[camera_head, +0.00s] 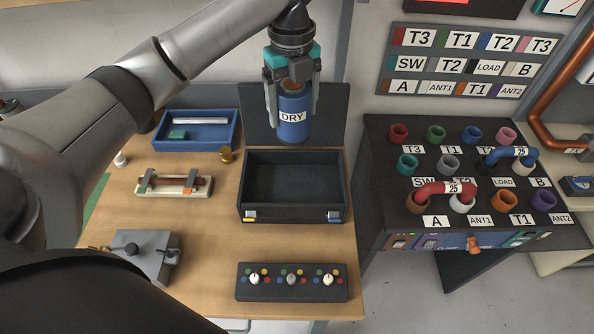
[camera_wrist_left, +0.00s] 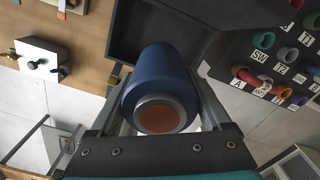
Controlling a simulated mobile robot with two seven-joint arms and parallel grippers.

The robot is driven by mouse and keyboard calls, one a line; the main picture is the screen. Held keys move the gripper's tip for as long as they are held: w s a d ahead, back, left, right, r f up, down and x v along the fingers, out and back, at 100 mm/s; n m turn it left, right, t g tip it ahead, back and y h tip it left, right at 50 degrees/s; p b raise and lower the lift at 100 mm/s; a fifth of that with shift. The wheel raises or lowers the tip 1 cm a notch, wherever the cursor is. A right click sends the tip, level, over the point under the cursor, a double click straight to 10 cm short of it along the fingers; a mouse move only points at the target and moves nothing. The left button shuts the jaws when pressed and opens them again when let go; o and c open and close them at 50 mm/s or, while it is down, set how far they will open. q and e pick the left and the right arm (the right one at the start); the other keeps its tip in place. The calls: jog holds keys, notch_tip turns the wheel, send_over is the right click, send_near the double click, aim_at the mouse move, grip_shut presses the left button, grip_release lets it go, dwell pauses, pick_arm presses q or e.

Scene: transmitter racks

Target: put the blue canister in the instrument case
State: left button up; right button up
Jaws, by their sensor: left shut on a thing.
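The blue canister (camera_head: 293,118) has a white label reading DRY. My left gripper (camera_head: 291,110) is shut on it and holds it upright above the back part of the instrument case. In the left wrist view the canister (camera_wrist_left: 160,90) sits between the two fingers, its copper-coloured end towards the camera. The instrument case (camera_head: 292,214) is black, with its lid (camera_head: 333,118) standing open behind it. The case stands on the wooden table, and the inside that shows looks empty. The case also shows in the left wrist view (camera_wrist_left: 124,52), partly hidden by the canister. My right gripper is not in view.
A blue tray (camera_head: 232,133) with a few items lies left of the case. A fuse-like part on a base (camera_head: 174,184) and a grey box (camera_head: 147,256) are nearer. A black knob panel (camera_head: 291,291) lies in front of the case. A socket rack (camera_head: 395,218) stands right.

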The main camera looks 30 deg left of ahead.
aim_at(293, 135)
pick_arm(q)
jog(key=shift+s+f+b, duration=0.1)
jog(key=shift+f+b, duration=0.4)
jog(key=shift+f, duration=8.7)
jog(key=shift+f, duration=0.1)
jog(key=o, duration=1.5)
jog(key=shift+f, duration=0.1)
notch_tip(293, 135, up, 12)
jog(key=shift+r+p, duration=0.2)
jog(key=shift+p, duration=0.25)
jog(key=shift+s+f, duration=0.1)
